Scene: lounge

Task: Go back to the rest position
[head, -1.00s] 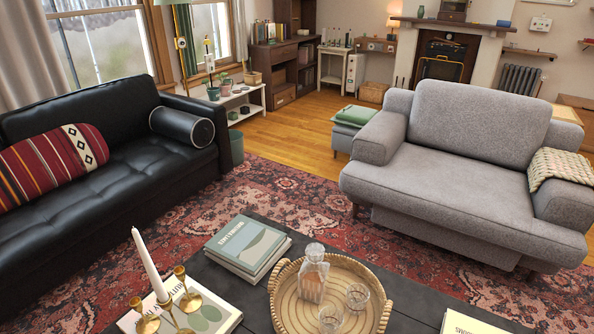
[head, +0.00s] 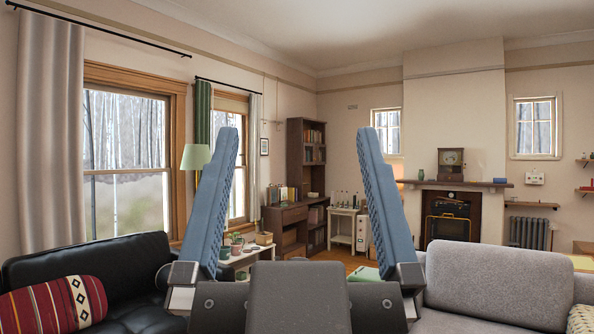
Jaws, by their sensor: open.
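My gripper (head: 293,205) is in the middle of the head view, close to the camera. Its two blue ribbed fingers point up and stand wide apart. It is open, and nothing is between the fingers but the room behind. It is raised in front of the sofas and hides part of the floor and the low furniture between them.
A black leather sofa (head: 129,262) with a striped red cushion (head: 50,306) is at the left. A grey sofa (head: 497,284) is at the right. A bookcase (head: 306,170) and a fireplace (head: 452,215) stand at the back. The coffee table is out of view.

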